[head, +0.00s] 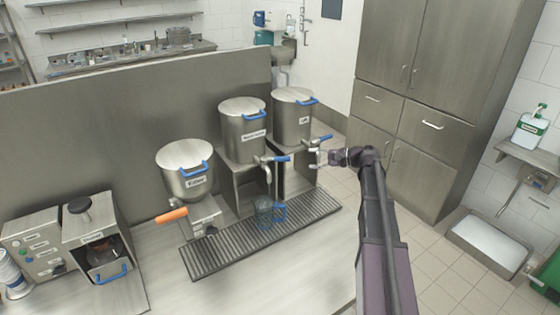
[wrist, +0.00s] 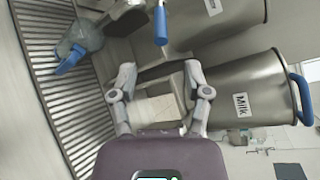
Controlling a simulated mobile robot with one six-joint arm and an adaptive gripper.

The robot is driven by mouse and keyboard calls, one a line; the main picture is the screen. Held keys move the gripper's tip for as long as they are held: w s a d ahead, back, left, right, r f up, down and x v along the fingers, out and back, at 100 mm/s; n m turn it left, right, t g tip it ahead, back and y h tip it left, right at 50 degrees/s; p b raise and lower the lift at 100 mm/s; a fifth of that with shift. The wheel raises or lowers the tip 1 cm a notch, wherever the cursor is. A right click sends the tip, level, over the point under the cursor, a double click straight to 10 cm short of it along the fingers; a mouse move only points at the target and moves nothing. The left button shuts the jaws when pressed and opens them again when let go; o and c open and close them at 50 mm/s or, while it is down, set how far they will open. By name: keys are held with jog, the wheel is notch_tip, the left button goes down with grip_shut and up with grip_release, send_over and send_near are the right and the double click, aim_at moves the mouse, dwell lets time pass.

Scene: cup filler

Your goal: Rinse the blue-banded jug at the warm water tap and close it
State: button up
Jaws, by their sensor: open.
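The clear jug (head: 263,208) with a blue handle stands on the drip tray below the middle urn's tap. It also shows at the upper left of the wrist view (wrist: 88,38). The middle urn (head: 243,138) has a wide label too small to read surely; its tap has a blue lever (head: 276,159). A blue lever also shows at the top of the wrist view (wrist: 160,26). I cannot tell whether water runs. My gripper (head: 317,158) is open and empty, beside the right urn's tap and apart from the jug. Its spread fingers show in the wrist view (wrist: 160,80).
The milk urn (wrist: 238,95) is the right one, with a blue tap lever (head: 320,139). A third urn (head: 186,180) with an orange handle (head: 172,215) stands left. The slatted drip tray (head: 215,255) runs along the counter. A coffee machine (head: 95,240) is far left.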

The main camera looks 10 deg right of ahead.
aim_at(284, 159)
jog(key=b+x, duration=0.2)
jog(key=x, duration=1)
jog(key=shift+w+a, duration=0.1)
jog(key=shift+a, duration=0.05)
grip_shut()
